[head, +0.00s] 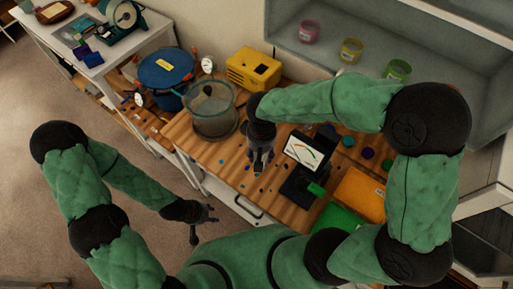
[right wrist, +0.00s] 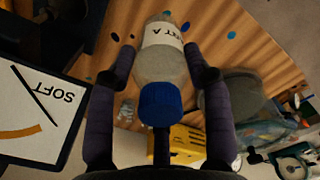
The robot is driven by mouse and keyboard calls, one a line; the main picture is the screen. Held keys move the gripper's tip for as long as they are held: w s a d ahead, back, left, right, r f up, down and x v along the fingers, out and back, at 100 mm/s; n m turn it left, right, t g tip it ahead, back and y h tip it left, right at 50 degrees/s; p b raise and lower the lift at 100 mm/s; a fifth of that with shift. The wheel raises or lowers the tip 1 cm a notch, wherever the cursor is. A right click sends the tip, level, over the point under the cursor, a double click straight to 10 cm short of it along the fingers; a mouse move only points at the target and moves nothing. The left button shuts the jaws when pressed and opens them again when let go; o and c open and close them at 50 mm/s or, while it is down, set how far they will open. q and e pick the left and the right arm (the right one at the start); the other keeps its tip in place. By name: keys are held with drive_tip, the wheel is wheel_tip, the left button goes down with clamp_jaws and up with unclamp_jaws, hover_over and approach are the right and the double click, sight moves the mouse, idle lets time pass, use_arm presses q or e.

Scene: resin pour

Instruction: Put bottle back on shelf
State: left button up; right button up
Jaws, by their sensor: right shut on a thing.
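In the head view my right gripper (head: 261,160) is over the wooden bench, right of the glass vessel; the bottle is mostly hidden there. The shelf (head: 440,100) is at the upper right, holding a pink, a yellow and a green pot (head: 397,70). My left gripper (head: 203,220) is open and empty, in front of the bench.
A display reading "SOFT" (right wrist: 40,115), orange and green trays (head: 358,197) and colored discs are right of my right gripper in the head view.

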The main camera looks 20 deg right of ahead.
drive_tip(key=w+f, duration=0.7)
drive_tip(key=f, duration=0.3)
drive_tip(key=shift+w+d+b, duration=0.3)
drive_tip(key=shift+d, duration=0.05)
drive_tip(key=shift+f, duration=0.1)
drive_tip(key=shift+f, duration=0.15)
drive_tip(key=o, duration=1.4)
